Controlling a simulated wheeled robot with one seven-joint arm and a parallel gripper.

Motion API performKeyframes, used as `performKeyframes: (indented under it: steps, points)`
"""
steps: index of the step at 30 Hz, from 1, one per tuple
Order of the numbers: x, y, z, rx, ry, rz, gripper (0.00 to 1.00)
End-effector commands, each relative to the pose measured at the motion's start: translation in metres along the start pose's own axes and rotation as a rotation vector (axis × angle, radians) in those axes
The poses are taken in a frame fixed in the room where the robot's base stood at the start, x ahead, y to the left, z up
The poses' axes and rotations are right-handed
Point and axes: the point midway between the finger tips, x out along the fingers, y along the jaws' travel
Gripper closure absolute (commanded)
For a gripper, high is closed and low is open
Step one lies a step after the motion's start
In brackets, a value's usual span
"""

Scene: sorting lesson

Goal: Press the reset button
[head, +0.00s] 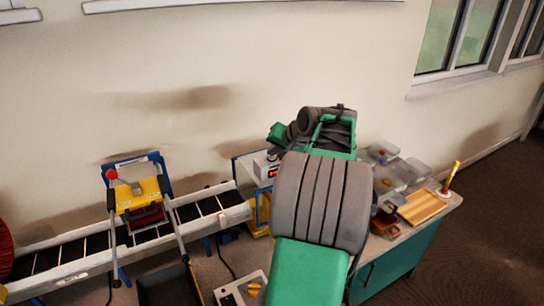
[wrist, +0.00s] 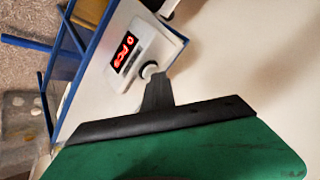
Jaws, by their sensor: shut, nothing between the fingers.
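A counter box with a white face (wrist: 118,72) fills the upper left of the wrist view. Its red lit display (wrist: 124,49) seems to read "0 PCS". A round white button (wrist: 149,71) sits on the face beside the display. My gripper (wrist: 157,78) is shut and empty, its dark fingertips right at the button's lower edge; I cannot tell whether they touch it. In the head view the counter's small red display (head: 272,172) shows left of my arm, while the button is not clear and my fingertips are hidden.
A conveyor (head: 80,250) with a yellow and red press-like device (head: 140,195) runs to the left. Clear bins (head: 405,172) and a wooden tray (head: 421,207) stand on the bench at right. The wall is close behind.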

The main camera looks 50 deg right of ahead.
Motion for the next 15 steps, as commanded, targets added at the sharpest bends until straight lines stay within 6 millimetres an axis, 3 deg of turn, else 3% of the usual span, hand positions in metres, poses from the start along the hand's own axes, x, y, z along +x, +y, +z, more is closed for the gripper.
performKeyframes:
  steps: [15]
  points:
    - [-0.011,-0.008,-0.008,0.001,-0.002,0.001,1.00]
